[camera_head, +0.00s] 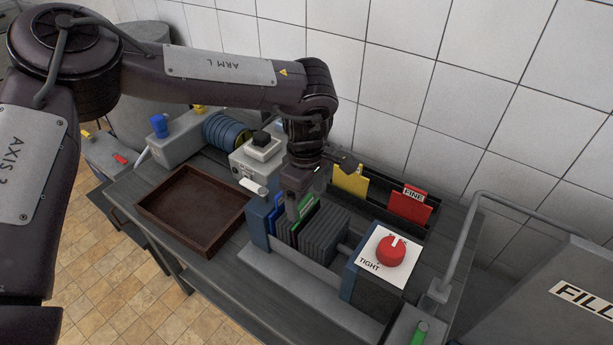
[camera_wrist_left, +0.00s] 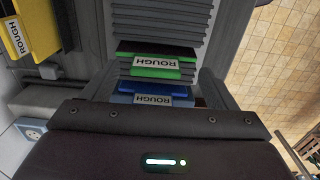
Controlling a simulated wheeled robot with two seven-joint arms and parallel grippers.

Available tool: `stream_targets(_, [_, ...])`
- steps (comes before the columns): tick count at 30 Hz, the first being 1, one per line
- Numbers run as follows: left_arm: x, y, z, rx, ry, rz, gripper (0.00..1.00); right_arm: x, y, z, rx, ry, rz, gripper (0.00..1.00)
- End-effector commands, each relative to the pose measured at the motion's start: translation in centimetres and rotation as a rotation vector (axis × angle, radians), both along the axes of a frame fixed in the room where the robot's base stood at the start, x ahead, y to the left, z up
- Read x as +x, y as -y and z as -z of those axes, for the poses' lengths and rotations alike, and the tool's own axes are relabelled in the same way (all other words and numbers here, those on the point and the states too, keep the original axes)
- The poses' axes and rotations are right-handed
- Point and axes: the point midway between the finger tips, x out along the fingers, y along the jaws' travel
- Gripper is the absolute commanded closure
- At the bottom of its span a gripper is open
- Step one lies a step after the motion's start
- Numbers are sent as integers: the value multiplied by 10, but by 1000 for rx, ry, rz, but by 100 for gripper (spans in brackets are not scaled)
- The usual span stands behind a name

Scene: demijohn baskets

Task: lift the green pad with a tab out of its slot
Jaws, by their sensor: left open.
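The green pad (camera_wrist_left: 154,66) stands in a slot of the plate press, between grey ribbed plates and a blue pad (camera_wrist_left: 152,92). Its tab reads ROUGH. In the head view the green pad (camera_head: 306,204) shows partly behind my left gripper (camera_head: 293,212), with the blue pad (camera_head: 279,215) just left of it. My left gripper is open and points down over the pads. In the left wrist view its two fingers stand apart, one on each side of the tabs, with nothing held. Contact with the green pad cannot be told. My right gripper is not in view.
A black rack (camera_head: 375,201) behind the press holds a yellow pad (camera_head: 350,181) and a red pad (camera_head: 409,204) marked FINE. A box with a red TIGHT knob (camera_head: 391,251) stands at the press's right end. An empty brown tray (camera_head: 194,207) lies to the left.

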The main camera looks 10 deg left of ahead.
Motion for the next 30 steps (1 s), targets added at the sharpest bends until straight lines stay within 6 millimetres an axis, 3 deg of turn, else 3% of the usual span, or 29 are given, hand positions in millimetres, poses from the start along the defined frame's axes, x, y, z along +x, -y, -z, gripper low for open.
stream_targets(6, [0, 0, 23, 0, 0, -1, 20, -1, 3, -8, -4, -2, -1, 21])
stream_targets(12, [0, 0, 29, 0, 1, -2, 20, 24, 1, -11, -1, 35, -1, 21])
stream_targets(17, [0, 0, 29, 0, 1, -2, 20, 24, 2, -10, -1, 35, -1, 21])
stream_targets(27, [0, 0, 29, 0, 1, -1, 64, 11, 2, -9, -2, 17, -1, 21])
stream_targets(30, [0, 0, 29, 0, 1, -2, 68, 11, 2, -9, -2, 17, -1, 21])
